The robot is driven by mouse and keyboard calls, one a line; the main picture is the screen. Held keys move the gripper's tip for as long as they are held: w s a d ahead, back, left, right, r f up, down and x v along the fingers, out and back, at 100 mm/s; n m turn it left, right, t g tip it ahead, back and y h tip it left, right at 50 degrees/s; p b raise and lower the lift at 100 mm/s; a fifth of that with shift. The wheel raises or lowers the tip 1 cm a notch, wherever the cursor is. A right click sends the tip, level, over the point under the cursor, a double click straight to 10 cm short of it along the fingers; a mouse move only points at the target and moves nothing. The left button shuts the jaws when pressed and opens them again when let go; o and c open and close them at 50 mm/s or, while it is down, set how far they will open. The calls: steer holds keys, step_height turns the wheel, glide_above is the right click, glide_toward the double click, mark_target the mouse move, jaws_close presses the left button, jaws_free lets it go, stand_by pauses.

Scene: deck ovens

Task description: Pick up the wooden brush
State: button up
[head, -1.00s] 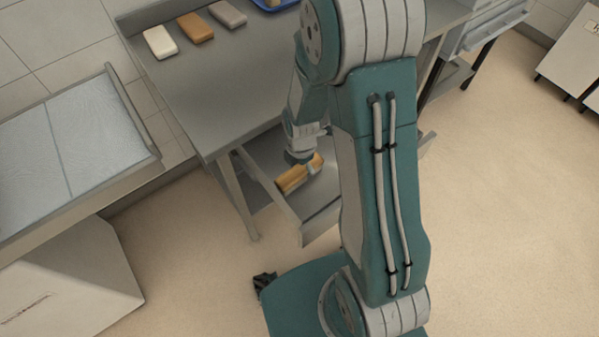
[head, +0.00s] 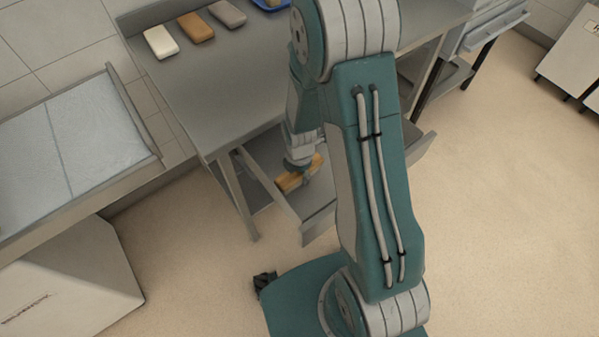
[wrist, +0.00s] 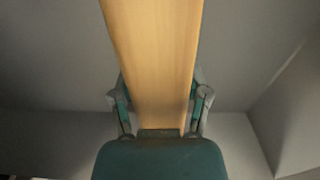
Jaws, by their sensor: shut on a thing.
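The wooden brush (head: 291,183) is a light brown wooden block in the open metal drawer (head: 317,203) under the steel table. My gripper (head: 301,171) reaches down over the drawer and is shut on the brush. In the wrist view the brush (wrist: 155,55) fills the middle, running from the top edge down between the two fingers of my gripper (wrist: 160,100). The bristles are not visible. Whether the brush touches the drawer floor, I cannot tell.
The steel table (head: 225,90) above holds a white block (head: 161,42), an orange-brown block (head: 196,27), a grey-brown block (head: 227,13) and the edge of a blue tray (head: 271,5). A grey-topped stand (head: 150,165) is at left. Open floor lies at right.

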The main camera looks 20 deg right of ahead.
steer(key=shift+s, duration=0.1)
step_height(320, 180, up, 10)
stand_by(0.5)
